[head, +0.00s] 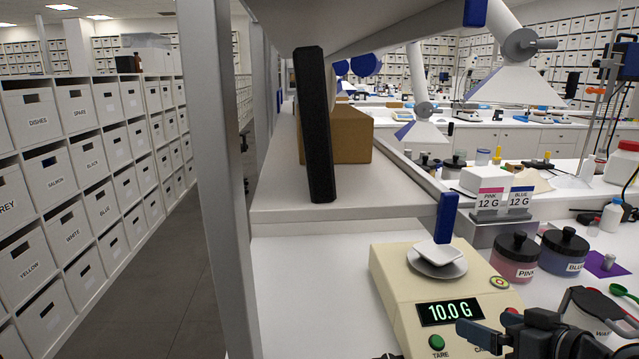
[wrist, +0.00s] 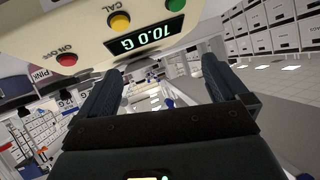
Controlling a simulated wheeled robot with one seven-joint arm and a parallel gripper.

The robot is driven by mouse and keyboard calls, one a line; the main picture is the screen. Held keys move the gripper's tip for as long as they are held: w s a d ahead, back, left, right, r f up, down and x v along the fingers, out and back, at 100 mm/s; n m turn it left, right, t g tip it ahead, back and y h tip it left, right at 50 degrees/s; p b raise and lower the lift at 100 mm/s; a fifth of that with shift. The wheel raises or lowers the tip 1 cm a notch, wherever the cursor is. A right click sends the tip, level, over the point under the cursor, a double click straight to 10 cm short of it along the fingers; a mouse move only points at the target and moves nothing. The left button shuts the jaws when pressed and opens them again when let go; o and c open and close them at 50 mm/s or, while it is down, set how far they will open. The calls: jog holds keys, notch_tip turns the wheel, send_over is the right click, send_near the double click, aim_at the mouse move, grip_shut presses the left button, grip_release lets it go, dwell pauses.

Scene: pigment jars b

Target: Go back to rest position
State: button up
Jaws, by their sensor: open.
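The cream balance (head: 395,290) stands on the white bench, its display (head: 451,312) reading 10.0 G. On its round pan (head: 437,268) rests a small white dish or scoop (head: 436,250) with an upright blue handle (head: 447,216). My gripper (head: 515,328) is at the balance's front right corner in the head view, partly cut off by the lower edge. In the wrist view its two dark fingers stand wide apart with nothing between them (wrist: 162,85). The balance front (wrist: 110,30) appears upside down close above the fingers there.
A green spoon (head: 622,291) lies further right. A black upright object (head: 314,125) and a brown box (head: 352,135) are on the shelf. A grey post (head: 217,180) rises at left.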

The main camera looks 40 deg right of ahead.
jog(key=s+a+f, duration=0.3)
jog(key=a, duration=0.5)
jog(key=s+a+f, duration=0.3)
jog(key=a+f, duration=0.1)
jog(key=a, duration=0.4)
jog(key=s+a+r+n+t+y, duration=0.25)
jog(key=s+a+r+n, duration=0.3)
jog(key=s+a, duration=0.6)
notch_tip(320, 180, down, 9)
jog(key=b, duration=1)
jog(key=shift+d+y, duration=0.25)
jog(key=shift+y, duration=0.2)
jog(key=shift+f, duration=0.1)
